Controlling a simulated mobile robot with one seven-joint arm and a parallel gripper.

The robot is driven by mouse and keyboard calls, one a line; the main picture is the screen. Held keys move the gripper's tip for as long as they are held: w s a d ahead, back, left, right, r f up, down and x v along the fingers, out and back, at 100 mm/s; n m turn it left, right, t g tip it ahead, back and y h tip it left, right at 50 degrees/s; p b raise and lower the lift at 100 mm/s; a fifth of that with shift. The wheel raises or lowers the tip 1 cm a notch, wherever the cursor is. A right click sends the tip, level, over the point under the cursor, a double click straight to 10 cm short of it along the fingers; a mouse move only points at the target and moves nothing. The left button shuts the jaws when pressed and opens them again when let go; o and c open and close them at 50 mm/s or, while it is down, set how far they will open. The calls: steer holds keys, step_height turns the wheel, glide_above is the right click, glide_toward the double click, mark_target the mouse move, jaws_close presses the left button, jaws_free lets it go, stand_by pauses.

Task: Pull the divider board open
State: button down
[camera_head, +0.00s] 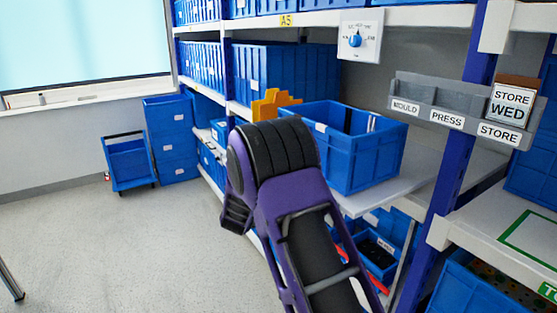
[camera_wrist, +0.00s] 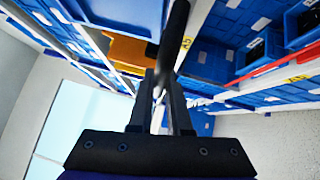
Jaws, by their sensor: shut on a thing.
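An orange stepped board (camera_head: 272,103), which looks like the divider board, stands at the shelf edge left of a large open blue bin. Its lower part is hidden behind my arm in the head view. In the wrist view the orange board (camera_wrist: 128,48) lies just beyond and left of my gripper (camera_wrist: 163,78). The fingers are close together on a dark round bar (camera_wrist: 176,30) that runs up past the orange. I cannot tell whether the bar is joined to the board. In the head view my gripper is hidden behind my arm.
The open blue bin (camera_head: 345,140) sits on the shelf right of my arm. A blue upright (camera_head: 462,150) and a grey labelled holder (camera_head: 440,105) are farther right. The floor (camera_head: 110,240) at left is clear, with a blue cart (camera_head: 130,160) behind.

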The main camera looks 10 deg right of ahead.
steer(key=shift+s+a+p, duration=0.1)
steer(key=shift+s+a, duration=0.2)
steer(key=shift+a, duration=0.5)
steer(key=shift+s+a+p, duration=0.1)
steer(key=shift+s+a, duration=0.15)
steer(key=shift+a, duration=0.55)
steer(key=shift+s+a+p, duration=0.1)
steer(key=shift+s+a, duration=0.2)
steer(key=shift+a, duration=0.5)
steer(key=c, duration=1.2)
jaws_free()
steer(key=shift+o, duration=0.2)
steer(key=v, duration=1.7)
steer(key=shift+s+p, duration=0.2)
steer(key=shift+p, duration=0.15)
steer(key=shift+a, duration=0.15)
